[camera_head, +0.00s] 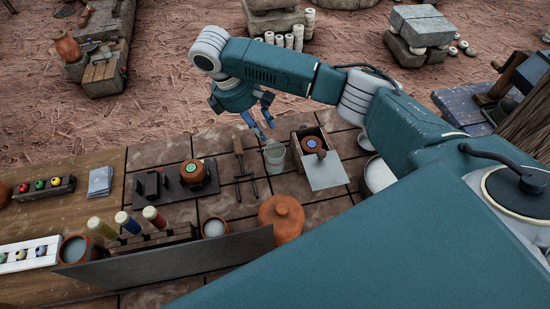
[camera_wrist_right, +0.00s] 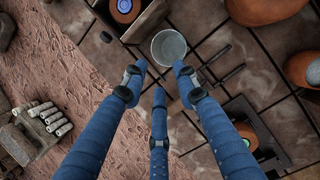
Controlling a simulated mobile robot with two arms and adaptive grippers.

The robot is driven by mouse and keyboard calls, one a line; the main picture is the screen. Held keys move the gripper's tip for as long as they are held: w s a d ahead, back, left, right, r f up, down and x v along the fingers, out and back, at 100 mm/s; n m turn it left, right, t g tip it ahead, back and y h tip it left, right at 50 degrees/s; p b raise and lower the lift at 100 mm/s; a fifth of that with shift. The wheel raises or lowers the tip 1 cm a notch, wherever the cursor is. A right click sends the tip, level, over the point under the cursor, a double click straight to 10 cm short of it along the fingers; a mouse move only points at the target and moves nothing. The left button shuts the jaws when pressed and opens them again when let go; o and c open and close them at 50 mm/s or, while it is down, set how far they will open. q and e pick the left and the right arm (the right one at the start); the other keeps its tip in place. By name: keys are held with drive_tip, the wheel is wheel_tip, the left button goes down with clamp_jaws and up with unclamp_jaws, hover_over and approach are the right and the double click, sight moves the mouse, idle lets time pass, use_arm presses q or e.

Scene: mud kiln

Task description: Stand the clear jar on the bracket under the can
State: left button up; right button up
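The clear jar (camera_head: 274,157) stands upright on the tiles; it also shows in the right wrist view (camera_wrist_right: 168,48), seen from above with its round mouth open. My right gripper (camera_head: 260,122) hangs just behind and above the jar in the head view. Its three blue fingers (camera_wrist_right: 158,79) are spread with nothing between them, and the jar lies just beyond their tips. A dark metal piece with two prongs (camera_head: 248,187), possibly the bracket, lies left of the jar. I cannot tell for sure which thing is the can. My left gripper is out of view.
Right of the jar is an open box (camera_head: 339,174) holding a brown pot with a blue top (camera_head: 312,145). At left, a brown pot with a green top (camera_head: 192,172) sits on a dark stand. A lidded clay pot (camera_head: 282,217) stands in front.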

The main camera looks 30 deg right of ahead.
sight(275, 159)
drive_tip(key=f+n, duration=0.1)
drive_tip(key=d+f+n+p, duration=0.1)
drive_tip(key=f, duration=0.1)
drive_tip(key=d+f+n, duration=0.1)
drive_tip(key=shift+f+h, duration=0.3)
drive_tip(key=shift+f, duration=0.05)
drive_tip(key=p+x, duration=0.1)
drive_tip(key=x, duration=0.1)
drive_tip(key=p+x, duration=0.1)
drive_tip(key=x, duration=0.1)
drive_tip(key=shift+w+a+f, duration=0.15)
drive_tip(key=shift+f+p, duration=0.3)
drive_tip(key=shift+f, duration=0.25)
clamp_jaws()
